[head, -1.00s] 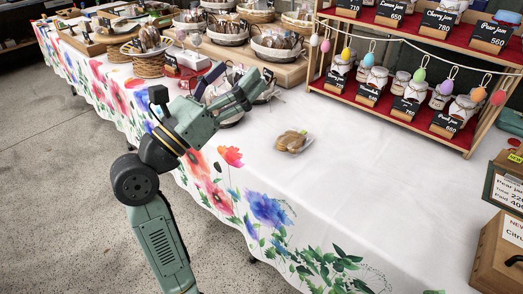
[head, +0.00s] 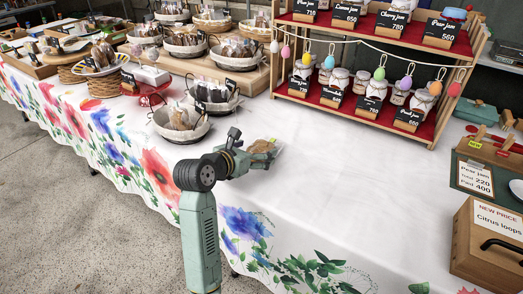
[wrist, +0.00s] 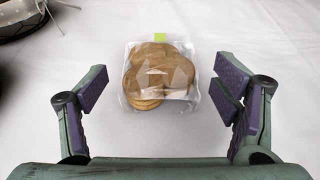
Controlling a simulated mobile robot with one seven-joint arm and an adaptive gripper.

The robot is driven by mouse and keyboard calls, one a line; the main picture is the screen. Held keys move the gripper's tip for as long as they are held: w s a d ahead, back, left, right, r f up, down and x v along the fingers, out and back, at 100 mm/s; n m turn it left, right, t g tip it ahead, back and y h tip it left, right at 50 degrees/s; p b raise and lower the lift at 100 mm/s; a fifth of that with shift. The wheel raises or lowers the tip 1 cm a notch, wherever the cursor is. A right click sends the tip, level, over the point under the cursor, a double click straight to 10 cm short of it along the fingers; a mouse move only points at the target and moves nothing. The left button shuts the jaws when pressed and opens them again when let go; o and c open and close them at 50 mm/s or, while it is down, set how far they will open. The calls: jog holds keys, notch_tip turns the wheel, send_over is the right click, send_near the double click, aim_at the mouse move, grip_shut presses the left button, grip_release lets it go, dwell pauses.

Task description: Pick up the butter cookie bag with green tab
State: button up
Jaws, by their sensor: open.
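The butter cookie bag (wrist: 158,78) is a clear bag of round tan cookies with a green tab (wrist: 160,38) at its top. It lies on the white tablecloth, and in the head view a small part of the bag (head: 262,146) shows past my gripper. My gripper (wrist: 165,100) is open and empty. In the wrist view its two purple-padded fingers stand to the left and right of the bag, apart from it. In the head view my gripper (head: 270,158) is low over the table at the bag and hides most of it.
Wire baskets with cloth liners and bags (head: 182,122) stand to the left and behind. A wooden shelf of jam jars (head: 370,75) with hanging eggs is at the back right. A wooden box (head: 488,245) sits at the right. The cloth right of my gripper is clear.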

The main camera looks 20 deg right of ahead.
aim_at(262, 147)
jog(key=x, duration=0.3)
jog(key=shift+w+d+f, duration=0.15)
jog(key=shift+d+f, duration=0.05)
jog(key=c, duration=0.9)
jog(key=shift+r, duration=0.1)
